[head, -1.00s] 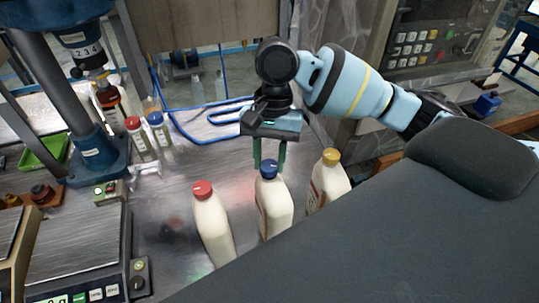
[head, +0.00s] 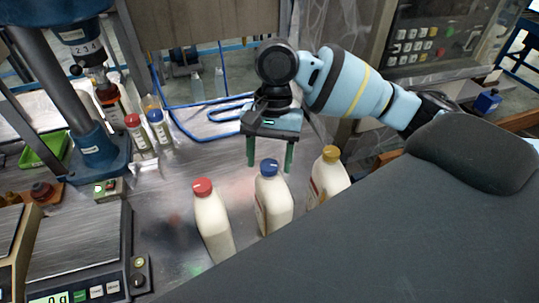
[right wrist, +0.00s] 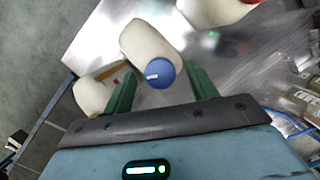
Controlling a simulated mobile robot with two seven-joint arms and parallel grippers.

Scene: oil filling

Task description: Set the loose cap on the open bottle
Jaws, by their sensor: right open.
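The blue cap (head: 269,167) sits on the mouth of the middle white bottle (head: 274,206), which stands upright. My right gripper (head: 268,168) is open, with its two green fingers apart on either side of the cap and clear of it. In the right wrist view, the blue cap (right wrist: 160,73) shows between the spread fingers, on top of its bottle (right wrist: 148,42). No uncapped bottle shows in the head view. My left gripper is not in view.
A white bottle with a red cap (head: 203,187) stands to the left, and one with a yellow cap (head: 331,154) to the right. A scale (head: 75,250) and a blue press (head: 97,150) are at left.

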